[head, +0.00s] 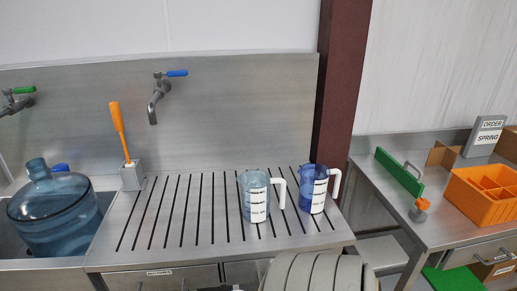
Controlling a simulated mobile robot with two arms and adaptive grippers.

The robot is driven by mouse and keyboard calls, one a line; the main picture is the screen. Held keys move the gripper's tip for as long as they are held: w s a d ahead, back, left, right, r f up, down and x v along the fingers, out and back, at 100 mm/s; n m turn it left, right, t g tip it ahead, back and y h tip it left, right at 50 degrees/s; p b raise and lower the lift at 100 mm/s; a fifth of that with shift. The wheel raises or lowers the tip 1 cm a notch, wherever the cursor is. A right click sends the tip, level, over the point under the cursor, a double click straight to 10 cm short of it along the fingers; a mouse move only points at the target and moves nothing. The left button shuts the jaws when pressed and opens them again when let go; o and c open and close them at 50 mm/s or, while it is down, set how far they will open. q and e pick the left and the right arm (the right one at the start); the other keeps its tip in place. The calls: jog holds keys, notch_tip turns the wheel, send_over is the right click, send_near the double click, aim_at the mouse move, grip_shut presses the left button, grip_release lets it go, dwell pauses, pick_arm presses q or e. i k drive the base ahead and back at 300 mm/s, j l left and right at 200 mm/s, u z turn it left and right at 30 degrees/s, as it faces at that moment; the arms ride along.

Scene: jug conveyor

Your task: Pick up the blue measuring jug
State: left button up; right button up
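The blue measuring jug (305,196) stands upright near the right end of the slotted metal drainboard (165,252). It is deep blue and see-through, with a white marked label and a white handle on its right side. A second, paler blue-grey jug (247,190) stands upright just to its left, also with a white label and a white handle on its right. That handle reaches close to the blue jug; I cannot tell if they touch. Neither of my grippers shows in the head view.
A large water bottle (55,215) sits in the sink at left. An orange-handled brush (118,130) stands in a grey holder. A tap (155,100) hangs above the drainboard. A dark red post (340,90) rises behind the blue jug. An orange crate (470,203) is on the right bench.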

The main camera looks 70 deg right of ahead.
aim_at(315, 177)
jog(key=z, duration=2.7)
